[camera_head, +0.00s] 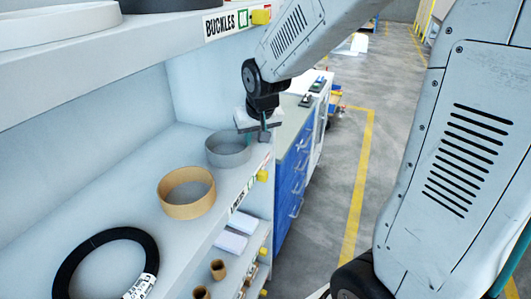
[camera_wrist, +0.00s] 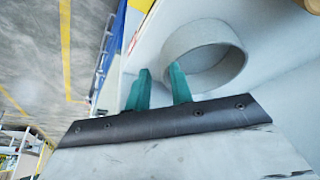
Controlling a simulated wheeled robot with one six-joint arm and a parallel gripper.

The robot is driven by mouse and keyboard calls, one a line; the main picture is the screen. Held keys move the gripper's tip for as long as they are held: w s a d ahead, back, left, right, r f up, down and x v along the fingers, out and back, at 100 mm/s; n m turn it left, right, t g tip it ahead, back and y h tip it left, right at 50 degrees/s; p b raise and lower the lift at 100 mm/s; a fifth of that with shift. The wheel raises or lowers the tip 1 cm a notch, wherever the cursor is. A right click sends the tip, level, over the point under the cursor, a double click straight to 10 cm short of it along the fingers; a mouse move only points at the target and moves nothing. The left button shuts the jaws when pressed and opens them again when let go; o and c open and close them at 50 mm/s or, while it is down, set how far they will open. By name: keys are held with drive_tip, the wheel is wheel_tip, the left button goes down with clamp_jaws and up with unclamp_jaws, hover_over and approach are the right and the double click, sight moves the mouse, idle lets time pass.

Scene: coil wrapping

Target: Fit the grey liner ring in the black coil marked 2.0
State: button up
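The grey liner ring (camera_head: 228,152) stands on the shelf near its right end, its opening facing up. It also shows in the wrist view (camera_wrist: 238,62). My gripper (camera_head: 262,134) is at the ring's right side. In the wrist view its two green fingers (camera_wrist: 160,82) are apart, with a gap between them. The right finger overlaps the near-left edge of the ring; I cannot tell whether it touches or reaches inside. A black coil (camera_head: 112,234) with a white label lies flat at the front left of the same shelf. The number on its label is too small to read.
A tan ring (camera_head: 186,206) stands between the grey ring and the black coil. An upper shelf (camera_head: 100,50) overhangs the left side, with a white ring and another dark one on it. Blue drawers (camera_head: 290,182) stand beyond the shelf's right end.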

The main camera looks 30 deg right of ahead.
drive_tip(key=s+a+r+g, duration=0.1)
drive_tip(key=s+r, duration=0.1)
drive_tip(key=s, duration=0.7)
drive_tip(key=s+a+r+n+g, duration=0.1)
drive_tip(key=s+r, duration=0.2)
drive_tip(key=s, duration=0.6)
drive_tip(key=s+a+r+g, duration=0.1)
drive_tip(key=s+r, duration=0.2)
drive_tip(key=s, duration=0.6)
drive_tip(key=shift+r+n+y, duration=0.25)
drive_tip(key=shift+n+y, duration=0.05)
drive_tip(key=shift+n, duration=0.1)
drive_tip(key=shift+o, duration=0.6)
